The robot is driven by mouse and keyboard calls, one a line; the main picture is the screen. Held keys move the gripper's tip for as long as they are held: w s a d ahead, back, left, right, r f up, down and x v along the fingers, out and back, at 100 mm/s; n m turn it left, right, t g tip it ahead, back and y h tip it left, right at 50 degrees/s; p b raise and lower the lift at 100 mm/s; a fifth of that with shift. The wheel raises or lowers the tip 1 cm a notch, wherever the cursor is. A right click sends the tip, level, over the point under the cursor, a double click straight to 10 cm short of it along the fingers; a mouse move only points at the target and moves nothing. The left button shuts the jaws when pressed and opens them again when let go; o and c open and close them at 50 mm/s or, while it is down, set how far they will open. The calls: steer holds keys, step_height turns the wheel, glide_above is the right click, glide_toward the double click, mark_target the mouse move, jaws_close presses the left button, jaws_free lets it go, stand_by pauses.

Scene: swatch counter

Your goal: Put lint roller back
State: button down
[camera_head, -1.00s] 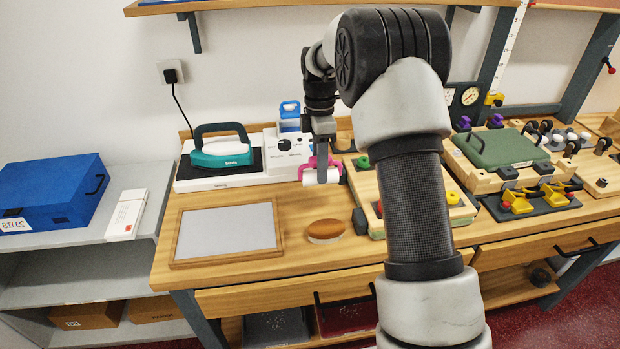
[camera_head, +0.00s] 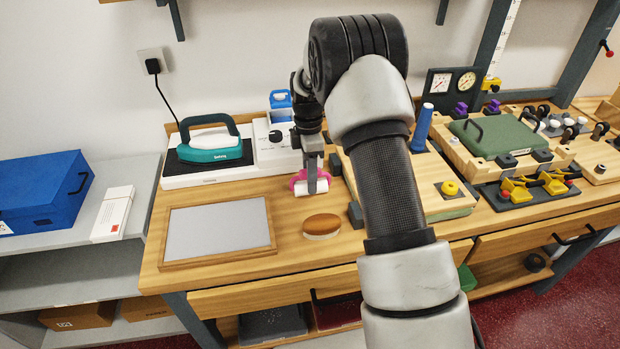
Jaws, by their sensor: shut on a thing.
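The lint roller (camera_head: 297,185) has a pink frame and a white roll, and shows at the middle of the wooden counter, right of the framed grey board. My gripper (camera_head: 312,187) reaches down from above and is shut on the lint roller. The fingers hide part of the pink frame. I cannot tell whether the roll touches the counter or hangs just above it.
The framed grey board (camera_head: 220,227) and a brown oval brush (camera_head: 322,226) lie in front. A wooden tray with a blue cone (camera_head: 422,128) is to the right, partly behind my arm.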

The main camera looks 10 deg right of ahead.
steer(key=c, duration=1.3)
jaws_free()
steer(key=shift+f, duration=0.1)
